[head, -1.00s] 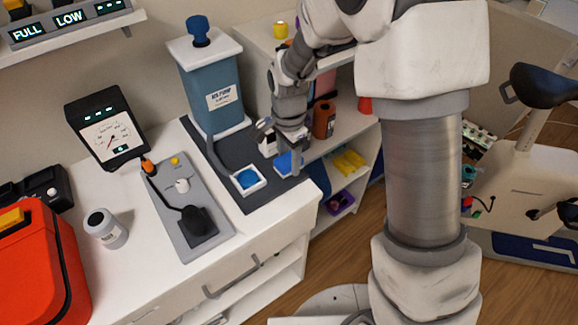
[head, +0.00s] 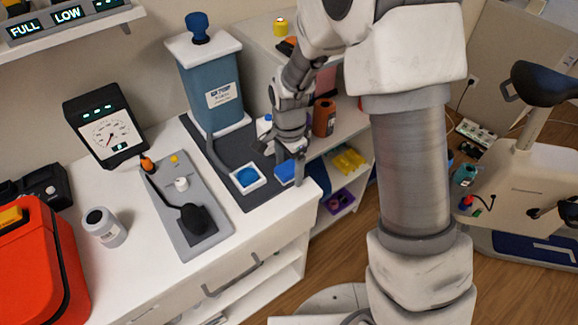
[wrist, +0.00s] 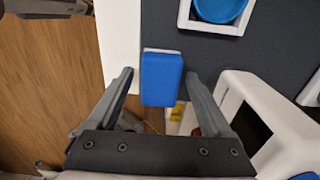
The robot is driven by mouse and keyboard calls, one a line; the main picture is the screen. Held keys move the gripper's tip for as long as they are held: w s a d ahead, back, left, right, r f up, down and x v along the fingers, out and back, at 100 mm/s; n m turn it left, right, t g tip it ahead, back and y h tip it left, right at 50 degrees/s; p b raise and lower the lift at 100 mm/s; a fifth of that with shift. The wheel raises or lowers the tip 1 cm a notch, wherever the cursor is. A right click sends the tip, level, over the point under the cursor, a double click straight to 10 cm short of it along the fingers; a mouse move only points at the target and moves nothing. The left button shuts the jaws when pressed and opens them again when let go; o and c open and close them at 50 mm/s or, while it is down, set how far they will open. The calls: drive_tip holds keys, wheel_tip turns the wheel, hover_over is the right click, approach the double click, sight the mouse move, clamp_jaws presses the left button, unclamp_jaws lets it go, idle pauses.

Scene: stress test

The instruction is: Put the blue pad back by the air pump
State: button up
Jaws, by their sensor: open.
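The blue pad (head: 285,173), a small block with a pale edge, is at the right edge of the dark mat (head: 240,150), right of a white square tray (head: 262,182) with a round blue disc. In the wrist view the pad (wrist: 161,78) lies between my two fingertips, with a gap on each side. My gripper (head: 290,155) is open, close above the counter's right end; its fingers partly hide the pad's surroundings. The air pump (head: 212,95), a blue labelled box with a blue knob, stands behind the tray on the mat.
A lower shelf unit (head: 338,160) with orange, yellow and purple things is beyond the counter's right edge. A small white thing stands near my gripper.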

wheel_tip(320, 180, up, 11)
drive_tip(key=p, duration=0.1)
wheel_tip(320, 180, up, 7)
drive_tip(key=n+t, duration=0.1)
drive_tip(key=n, duration=0.1)
hover_over(289, 167)
drive_tip(key=s+d, duration=0.3)
drive_tip(key=s+d+r+n+t, duration=0.2)
drive_tip(key=s+d+r+n, duration=0.2)
drive_tip(key=s, duration=0.4)
drive_tip(key=s+d+r+n+t, duration=0.2)
drive_tip(key=s+d+r+n, duration=0.2)
drive_tip(key=s, duration=0.3)
drive_tip(key=shift+s+d+r+n+t, duration=0.3)
drive_tip(key=shift+s+d+r+n, duration=0.1)
drive_tip(key=shift+d+n, duration=0.25)
